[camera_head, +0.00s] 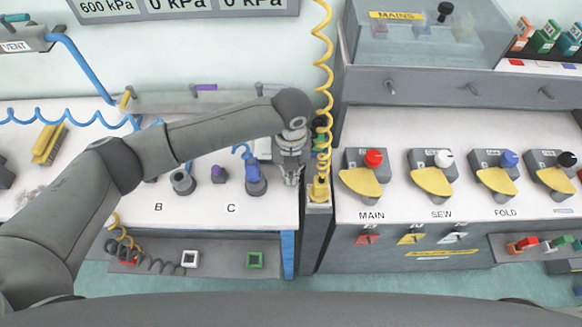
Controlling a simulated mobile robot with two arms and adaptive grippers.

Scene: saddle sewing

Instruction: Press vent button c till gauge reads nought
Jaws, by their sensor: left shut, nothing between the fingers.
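The gauge panel (187,14) hangs on the wall at the top, partly cut off. It reads 600 kPa on the left, then 0 kPa and 0 kPa; which reading belongs to C cannot be told. A small purple button (218,173) on a dark block sits above the letter C (231,208) on the white bench. A blue upright fitting (254,180) stands to its right. My left gripper (292,178) is shut and empty, pointing down at the bench's right end, right of the blue fitting. My right gripper is not in view.
A yellow coiled hose (323,75) hangs just right of my left gripper. A grey socket (182,183) stands above the letter B. My left arm crosses the bench and hides part of it. A console with yellow-guarded switches (434,181) stands at right.

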